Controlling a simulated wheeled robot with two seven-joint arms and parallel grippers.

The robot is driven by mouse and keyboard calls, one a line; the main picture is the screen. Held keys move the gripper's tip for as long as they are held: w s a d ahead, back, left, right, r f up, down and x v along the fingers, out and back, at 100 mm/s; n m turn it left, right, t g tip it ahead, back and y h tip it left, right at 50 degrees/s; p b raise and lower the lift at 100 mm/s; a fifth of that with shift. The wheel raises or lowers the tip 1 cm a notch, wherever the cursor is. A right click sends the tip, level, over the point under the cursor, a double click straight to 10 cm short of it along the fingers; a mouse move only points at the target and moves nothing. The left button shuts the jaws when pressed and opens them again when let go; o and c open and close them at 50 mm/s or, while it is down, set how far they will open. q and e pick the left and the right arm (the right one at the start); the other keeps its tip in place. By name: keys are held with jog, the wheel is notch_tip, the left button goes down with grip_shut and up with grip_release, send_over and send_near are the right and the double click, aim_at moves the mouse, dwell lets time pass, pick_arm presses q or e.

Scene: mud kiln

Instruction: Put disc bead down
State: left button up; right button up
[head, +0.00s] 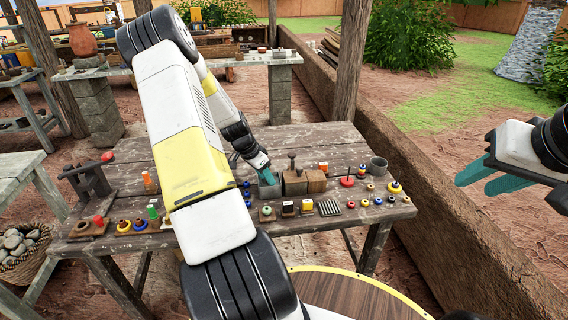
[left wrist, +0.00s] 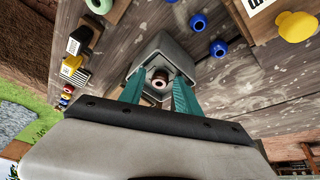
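The disc bead (left wrist: 160,79), pale with a dark reddish centre, shows in the left wrist view inside a grey square box (left wrist: 172,48). My left gripper (left wrist: 159,84) points down into the box, with its teal fingers on either side of the bead. Gaps seem to show between bead and fingertips, so the fingers look open. In the head view my left gripper (head: 262,172) is over the grey box (head: 269,191) on the worktable (head: 325,143); the bead is hidden there. My right gripper (head: 478,184) is open and empty, off the table's right side.
A wooden block (head: 294,184) stands right of the box, with a grey cup (head: 378,166) at the far right. Several small coloured beads and stands line the front edge. Blue beads (left wrist: 198,22) lie close beside the box. A low mud wall (head: 425,190) runs along the right.

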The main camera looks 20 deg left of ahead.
pick_arm(q)
jog(key=shift+r, duration=0.55)
jog(key=v, duration=1.2)
jog(key=s+d+r+y, duration=0.1)
jog(key=s+d+r, duration=0.1)
jog(key=d+r, duration=0.7)
jog(key=s+d+r+n+t, duration=0.1)
jog(key=s+d+r+n, duration=0.1)
jog(key=s+d+r, duration=0.4)
jog(key=s+d+r+n+t, duration=0.1)
jog(key=s+d+r+n, duration=0.2)
jog(key=s+d+r, duration=0.3)
jog(key=s+d, duration=0.4)
jog(key=s, duration=0.3)
jog(key=shift+h, duration=0.3)
